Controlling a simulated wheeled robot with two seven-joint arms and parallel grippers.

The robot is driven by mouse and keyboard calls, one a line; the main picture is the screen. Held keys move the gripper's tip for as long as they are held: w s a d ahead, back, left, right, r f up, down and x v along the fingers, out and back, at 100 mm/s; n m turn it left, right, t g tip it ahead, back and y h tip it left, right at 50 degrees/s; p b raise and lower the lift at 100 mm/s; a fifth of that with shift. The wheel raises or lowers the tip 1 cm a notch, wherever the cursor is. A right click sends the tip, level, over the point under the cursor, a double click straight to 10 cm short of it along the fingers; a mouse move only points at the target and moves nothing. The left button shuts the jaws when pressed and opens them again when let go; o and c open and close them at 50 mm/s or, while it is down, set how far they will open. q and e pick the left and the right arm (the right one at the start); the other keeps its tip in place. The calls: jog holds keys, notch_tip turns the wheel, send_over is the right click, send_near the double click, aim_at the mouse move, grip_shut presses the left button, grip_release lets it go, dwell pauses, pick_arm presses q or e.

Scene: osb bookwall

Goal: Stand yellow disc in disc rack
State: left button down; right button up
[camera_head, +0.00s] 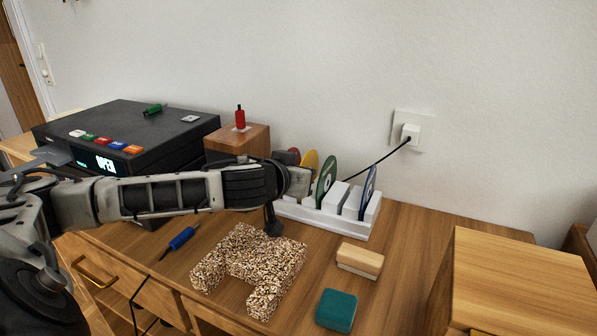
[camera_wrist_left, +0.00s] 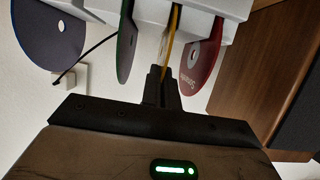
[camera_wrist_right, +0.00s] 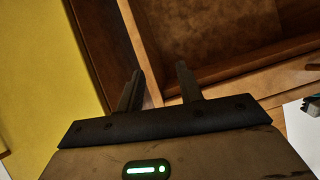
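The white disc rack (camera_head: 325,219) stands on the wooden desk. The yellow disc (camera_head: 309,158) is upright at the rack, between the red disc (camera_head: 294,154) and the green disc (camera_head: 326,183). In the left wrist view the yellow disc (camera_wrist_left: 173,42) is seen edge-on, with its edge between the fingers of my left gripper (camera_wrist_left: 161,84), which look closed on it. The rack (camera_wrist_left: 153,12) is also in that view; the disc's seating in its slot is partly hidden. My right gripper (camera_wrist_right: 158,85) is open and empty, and shows only in its wrist view.
A blue disc (camera_head: 369,190) stands at the rack's right end. A black player (camera_head: 130,130), a wooden block (camera_head: 237,140), a speckled U-shaped piece (camera_head: 250,262), a blue screwdriver (camera_head: 180,239), a beige block (camera_head: 359,261) and a green block (camera_head: 336,310) are around. A wooden box (camera_head: 520,280) stands right.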

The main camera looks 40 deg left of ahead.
pick_arm(q)
jog(key=shift+f, duration=0.3)
jog(key=c, duration=2.1)
grip_release()
jog(key=o, duration=0.5)
